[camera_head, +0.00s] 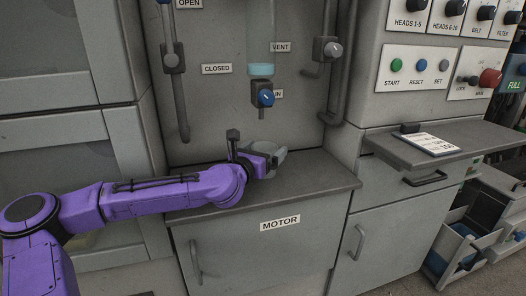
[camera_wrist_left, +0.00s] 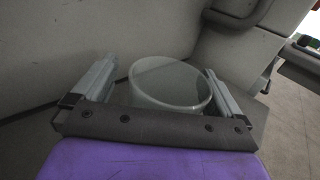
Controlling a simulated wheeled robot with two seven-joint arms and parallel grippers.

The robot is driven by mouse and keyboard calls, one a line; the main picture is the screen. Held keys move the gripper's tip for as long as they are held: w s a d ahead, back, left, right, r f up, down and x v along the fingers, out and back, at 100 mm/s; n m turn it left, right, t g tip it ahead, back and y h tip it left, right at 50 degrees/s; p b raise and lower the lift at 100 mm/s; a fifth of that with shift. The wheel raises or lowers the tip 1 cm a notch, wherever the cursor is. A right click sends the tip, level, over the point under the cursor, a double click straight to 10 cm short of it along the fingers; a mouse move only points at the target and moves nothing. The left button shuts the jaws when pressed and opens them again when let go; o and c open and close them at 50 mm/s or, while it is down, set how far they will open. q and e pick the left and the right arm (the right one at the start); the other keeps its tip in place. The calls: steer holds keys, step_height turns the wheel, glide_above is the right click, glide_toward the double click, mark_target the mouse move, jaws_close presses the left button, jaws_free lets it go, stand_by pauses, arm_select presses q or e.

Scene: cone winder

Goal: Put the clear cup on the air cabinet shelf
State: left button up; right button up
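The clear cup (camera_wrist_left: 168,85) shows in the left wrist view as a pale round vessel, its rim toward the camera. It stands between the two fingers of my left gripper (camera_wrist_left: 165,88), which are spread, with a visible gap on the left side and a narrower one on the right. In the head view my left gripper (camera_head: 270,157) is over the dark grey shelf (camera_head: 318,178) of the air cabinet, near its middle. The cup is hard to make out there. Whether it touches the shelf I cannot tell. My right gripper is not in view.
A motor cabinet door (camera_head: 262,255) is below. A desk ledge (camera_head: 440,145) juts out at right. The shelf's right end is clear.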

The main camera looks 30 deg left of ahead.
arm_select(q)
steer(key=shift+r, duration=0.25)
steer(key=s, duration=0.3)
steer(key=s+p, duration=0.1)
steer(key=s, duration=0.4)
steer(key=shift+s+d+p, duration=0.3)
steer(key=shift+s, duration=0.1)
steer(key=s+b, duration=0.2)
steer(key=b, duration=0.1)
steer(key=shift+s+d+f, duration=0.1)
steer(key=shift+s+f, duration=0.15)
steer(key=shift+f, duration=0.15)
steer(key=shift+s+r, duration=0.1)
steer(key=shift+s, duration=0.1)
steer(key=shift+s+r, duration=0.2)
